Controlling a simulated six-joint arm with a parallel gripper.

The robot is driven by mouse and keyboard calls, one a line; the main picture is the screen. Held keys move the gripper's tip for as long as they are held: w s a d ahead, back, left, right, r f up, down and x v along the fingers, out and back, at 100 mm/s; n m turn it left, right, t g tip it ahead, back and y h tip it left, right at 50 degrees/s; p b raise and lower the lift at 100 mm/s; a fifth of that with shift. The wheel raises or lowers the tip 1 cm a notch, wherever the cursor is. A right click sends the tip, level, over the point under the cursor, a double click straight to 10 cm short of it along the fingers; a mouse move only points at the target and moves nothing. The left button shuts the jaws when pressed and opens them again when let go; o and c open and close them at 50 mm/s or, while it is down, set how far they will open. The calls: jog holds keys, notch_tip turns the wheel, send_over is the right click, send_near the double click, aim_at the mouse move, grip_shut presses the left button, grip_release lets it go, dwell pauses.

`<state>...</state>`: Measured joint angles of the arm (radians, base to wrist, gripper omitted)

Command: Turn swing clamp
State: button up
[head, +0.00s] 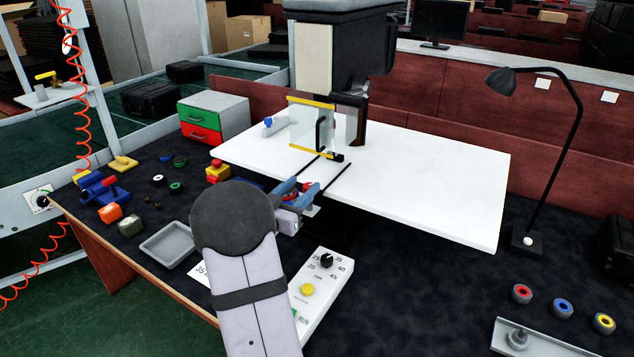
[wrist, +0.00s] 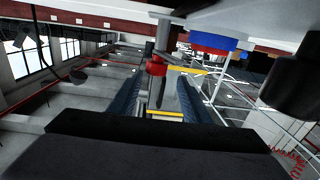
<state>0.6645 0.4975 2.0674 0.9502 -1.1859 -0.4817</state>
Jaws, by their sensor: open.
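My gripper (head: 298,196) is at the front left edge of the white table, largely hidden behind my own arm in the head view. Its two blue fingers stand apart in the wrist view (wrist: 162,98). A grey upright post with a red collar (wrist: 157,68) shows between or beyond the fingers; it looks like the swing clamp, with a dark lever-like part below the collar. I cannot tell whether the fingers touch it. In the head view a small red part (head: 292,198) shows between the fingers, mostly hidden.
A clear guard with yellow edges (head: 313,127) hangs under the machine head (head: 340,55) behind my gripper. The white table (head: 430,185) is mostly bare to the right. A control box (head: 318,290) and a grey tray (head: 166,244) lie in front.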

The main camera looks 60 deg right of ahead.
jog(key=shift+s+a+f+m+g, duration=0.1)
jog(key=shift+s+f+m+g, duration=0.25)
jog(key=shift+f, duration=0.2)
jog(key=shift+r, duration=0.1)
jog(key=d+p, duration=0.2)
jog(key=d, duration=0.5)
jog(key=shift+d, duration=0.15)
jog(key=c, duration=1)
